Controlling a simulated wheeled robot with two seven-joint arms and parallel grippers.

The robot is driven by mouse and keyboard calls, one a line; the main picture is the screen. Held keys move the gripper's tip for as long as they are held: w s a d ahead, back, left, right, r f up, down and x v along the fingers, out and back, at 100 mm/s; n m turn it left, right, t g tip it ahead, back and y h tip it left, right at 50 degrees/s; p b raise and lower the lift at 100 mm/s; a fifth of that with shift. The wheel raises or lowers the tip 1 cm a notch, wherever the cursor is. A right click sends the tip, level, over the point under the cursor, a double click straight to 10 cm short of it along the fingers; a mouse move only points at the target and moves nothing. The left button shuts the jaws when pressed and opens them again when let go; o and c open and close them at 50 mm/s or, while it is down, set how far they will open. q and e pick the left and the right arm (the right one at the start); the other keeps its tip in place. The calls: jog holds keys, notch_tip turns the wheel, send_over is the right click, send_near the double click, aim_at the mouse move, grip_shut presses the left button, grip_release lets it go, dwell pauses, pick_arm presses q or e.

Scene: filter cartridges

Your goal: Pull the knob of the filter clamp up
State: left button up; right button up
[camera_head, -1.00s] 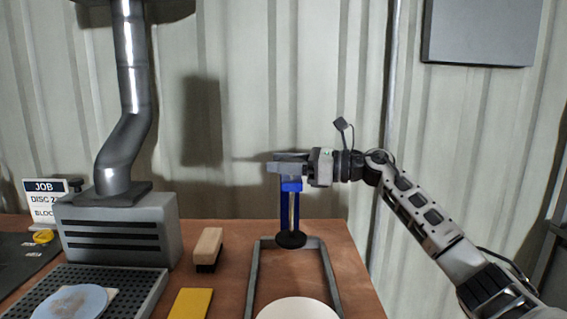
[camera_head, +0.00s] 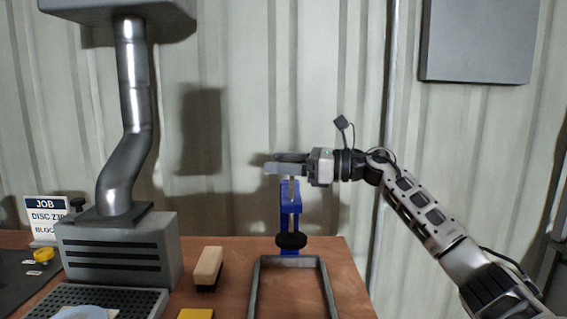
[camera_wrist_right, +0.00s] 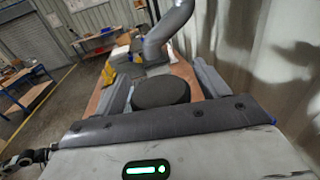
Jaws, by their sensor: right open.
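The filter clamp has a blue post (camera_head: 290,212) at the back of the bench, with a black round pad (camera_head: 291,241) low on its front. A thin rod shows between the top of the blue post and my right gripper (camera_head: 290,165). My right gripper reaches in level from the right over the clamp. In the right wrist view, the black round knob (camera_wrist_right: 161,92) sits between the two spread fingers of the right gripper (camera_wrist_right: 160,90). In the head view the fingers hide the knob. My left gripper is not in view.
A grey rail frame (camera_head: 254,290) lies in front of the clamp. The wall is close behind.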

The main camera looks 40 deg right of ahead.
jog(key=shift+s+d+f, duration=0.1)
jog(key=shift+s+d, duration=0.1)
jog(key=shift+s, duration=0.05)
pick_arm(q)
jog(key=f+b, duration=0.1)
jog(key=b, duration=0.2)
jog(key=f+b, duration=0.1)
jog(key=b, duration=0.2)
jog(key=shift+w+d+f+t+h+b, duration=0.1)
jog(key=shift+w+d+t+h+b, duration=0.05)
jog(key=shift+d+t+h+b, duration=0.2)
pick_arm(e)
jog(key=v, duration=1.5)
jog(key=shift+s, duration=0.2)
